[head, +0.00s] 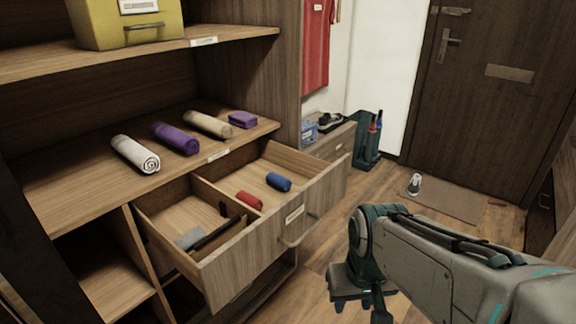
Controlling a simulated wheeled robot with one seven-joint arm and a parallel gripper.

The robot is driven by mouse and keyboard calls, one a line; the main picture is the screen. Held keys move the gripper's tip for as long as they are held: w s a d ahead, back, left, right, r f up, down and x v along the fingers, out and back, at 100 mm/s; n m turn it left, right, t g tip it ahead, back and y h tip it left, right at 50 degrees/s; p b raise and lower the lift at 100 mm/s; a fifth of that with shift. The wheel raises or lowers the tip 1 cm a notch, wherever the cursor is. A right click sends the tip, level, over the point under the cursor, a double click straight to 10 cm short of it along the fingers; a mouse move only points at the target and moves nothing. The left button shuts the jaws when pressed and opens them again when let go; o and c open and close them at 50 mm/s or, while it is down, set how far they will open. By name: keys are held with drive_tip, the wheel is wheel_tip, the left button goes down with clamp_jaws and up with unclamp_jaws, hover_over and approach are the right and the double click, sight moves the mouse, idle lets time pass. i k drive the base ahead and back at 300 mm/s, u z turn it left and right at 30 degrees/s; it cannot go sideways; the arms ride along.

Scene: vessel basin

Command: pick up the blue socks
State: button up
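A small blue roll (279,182), which looks like the blue socks, lies in the right compartment of the open drawer (262,238). A red roll (250,201) lies to its left in the same drawer, apart from it. My gripper (358,304) hangs at the end of my arm, in front and to the right of the drawer, pointing down. It is well apart from the blue roll and partly cut off or hidden by my wrist, so its fingers do not show clearly.
The shelf (80,189) above the drawer holds a white roll (136,153), a purple roll (175,138), a beige roll (208,124) and a folded purple cloth (243,119). A divider splits the drawer. Its left compartment holds dark and grey items.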

sight(283, 182)
drive_tip(key=z, duration=1.25)
drive_tip(key=i, duration=1.1)
drive_tip(key=u, duration=1.2)
